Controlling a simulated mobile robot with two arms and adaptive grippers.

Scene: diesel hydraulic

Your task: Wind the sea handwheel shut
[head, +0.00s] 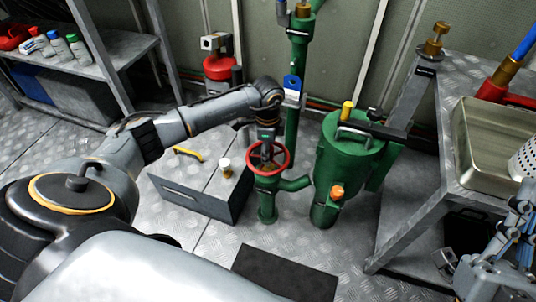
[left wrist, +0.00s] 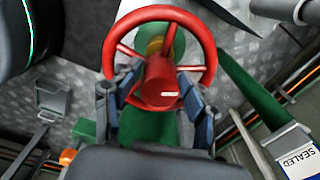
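The red sea handwheel (head: 283,152) sits on a green valve body and pipe (head: 267,207) in the middle of the head view. In the left wrist view the wheel (left wrist: 158,13) shows its rim, spokes and red central hub. My left gripper (head: 268,143) is over the wheel from above. In the left wrist view its two fingers (left wrist: 158,78) lie on either side of the hub, inside the rim; whether they press on it I cannot tell. My right gripper (head: 490,262) is partly in view at the lower right, away from the wheel; its opening is unclear.
A green strainer canister (head: 345,160) stands right of the valve. A grey box (head: 200,195) with a small white-and-yellow item stands left. A metal bench (head: 425,120) with a steel tray (head: 462,150) is at right. A tag reading SEALED (left wrist: 300,158) hangs nearby.

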